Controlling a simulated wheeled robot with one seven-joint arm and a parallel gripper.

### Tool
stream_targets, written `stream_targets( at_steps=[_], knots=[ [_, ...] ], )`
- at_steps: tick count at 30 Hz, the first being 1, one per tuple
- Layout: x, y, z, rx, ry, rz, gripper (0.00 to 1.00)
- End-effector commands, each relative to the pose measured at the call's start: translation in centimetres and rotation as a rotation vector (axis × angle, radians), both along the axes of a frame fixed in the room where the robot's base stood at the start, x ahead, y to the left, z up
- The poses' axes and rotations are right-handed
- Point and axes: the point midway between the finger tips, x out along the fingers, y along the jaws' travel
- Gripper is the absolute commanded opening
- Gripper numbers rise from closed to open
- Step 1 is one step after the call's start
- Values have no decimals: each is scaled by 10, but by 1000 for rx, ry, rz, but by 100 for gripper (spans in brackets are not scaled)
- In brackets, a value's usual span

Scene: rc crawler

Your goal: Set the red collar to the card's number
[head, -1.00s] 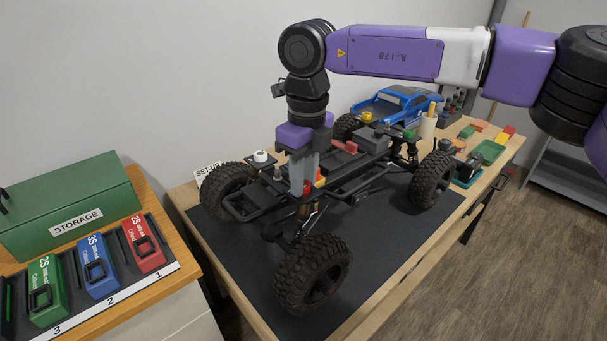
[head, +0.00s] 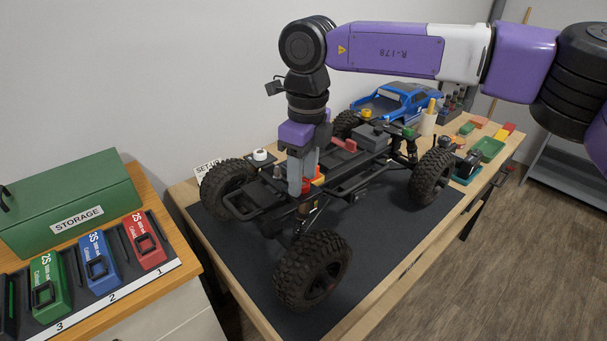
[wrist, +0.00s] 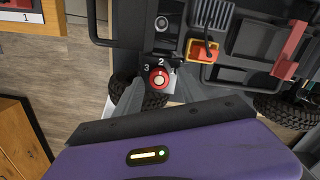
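The red collar (wrist: 159,78) sits on the truck chassis, around a pale centre, with the numbers 3, 2 and 1 in an arc beside it in the wrist view. Its pointer is too small to read. The collar also shows low by the fingers in the head view (head: 306,187). My gripper (wrist: 160,84) is over the collar, with one grey finger on each side and a visible gap to it, so it looks open. In the head view my gripper (head: 303,182) points straight down. The set-up card (head: 207,168) stands behind the left wheel, its number hidden.
The chassis (head: 345,185) stands on a dark mat (head: 400,235) on a wooden bench. An orange-yellow switch (wrist: 203,51) and a red lever (wrist: 290,45) are near the collar. A blue truck body (head: 395,100) lies behind. Numbered battery packs (head: 97,262) are on the left cabinet.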

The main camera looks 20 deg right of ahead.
Motion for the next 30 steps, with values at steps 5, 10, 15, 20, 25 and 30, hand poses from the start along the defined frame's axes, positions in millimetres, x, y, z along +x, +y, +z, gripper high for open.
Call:
stream_targets(
  at_steps=[5,10,15,20,25,30],
  knots=[
    [-1,0,-1,0,2,0,50],
    [-1,0,1,-1,3,0,50],
    [-1,-1,20,-2,1,0,50],
    [-1,-2,47,-1,0,-1,50],
    [-2,-3,69,-2,1,-1,50],
    [-2,-3,77,0,2,0,50]
  ],
)
